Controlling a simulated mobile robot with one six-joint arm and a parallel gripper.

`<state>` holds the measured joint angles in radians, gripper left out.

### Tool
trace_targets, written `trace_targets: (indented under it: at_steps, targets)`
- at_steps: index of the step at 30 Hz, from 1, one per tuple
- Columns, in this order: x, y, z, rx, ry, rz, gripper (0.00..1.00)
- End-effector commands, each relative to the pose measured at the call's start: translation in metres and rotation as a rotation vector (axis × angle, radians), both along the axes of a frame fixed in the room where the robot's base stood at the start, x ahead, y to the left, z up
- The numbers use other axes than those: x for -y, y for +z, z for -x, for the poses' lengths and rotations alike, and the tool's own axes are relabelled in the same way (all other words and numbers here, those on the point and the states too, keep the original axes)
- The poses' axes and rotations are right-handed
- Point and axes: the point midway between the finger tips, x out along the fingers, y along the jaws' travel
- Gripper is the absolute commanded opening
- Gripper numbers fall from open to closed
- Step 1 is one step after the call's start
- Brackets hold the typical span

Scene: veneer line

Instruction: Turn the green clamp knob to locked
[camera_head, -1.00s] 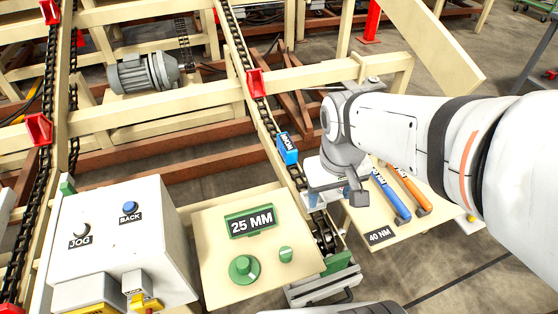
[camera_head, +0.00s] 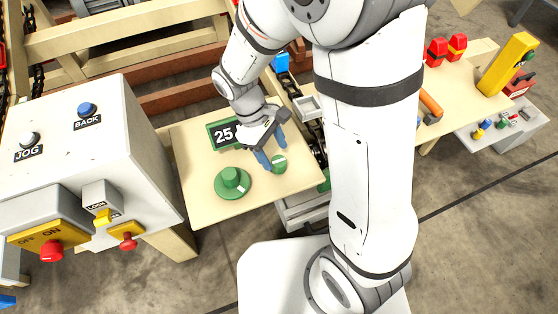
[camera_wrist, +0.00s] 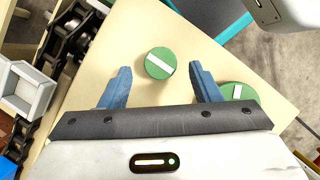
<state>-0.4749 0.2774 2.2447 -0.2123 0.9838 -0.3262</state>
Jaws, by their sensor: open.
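A small round green knob (camera_head: 279,165) with a white line stands on the pale panel (camera_head: 205,212). It also shows in the wrist view (camera_wrist: 158,56), its white line slanting. In the wrist view the knob lies between and just beyond the fingertips (camera_wrist: 159,74), touching neither. I see no lock markings beside it.
A green-framed display (camera_head: 221,134) reading 25 is partly hidden by my gripper. A white control box (camera_head: 95,160) with a red button (camera_head: 126,241) stands at left. The chain (camera_wrist: 68,40) runs beside the panel. An orange-handled tool (camera_head: 431,102) lies at right.

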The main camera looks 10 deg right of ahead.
Motion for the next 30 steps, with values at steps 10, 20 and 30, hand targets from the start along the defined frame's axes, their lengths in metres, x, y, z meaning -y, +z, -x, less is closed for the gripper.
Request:
trace_targets:
  at_steps: [10,20,30]
  targets:
    - [0.012,-0.035,0.009,0.001,-0.001,-0.001,0.57]
    - [0.012,-0.036,0.009,0.001,-0.001,-0.001,0.52]
    - [0.012,-0.035,0.009,0.001,0.000,0.000,0.24]
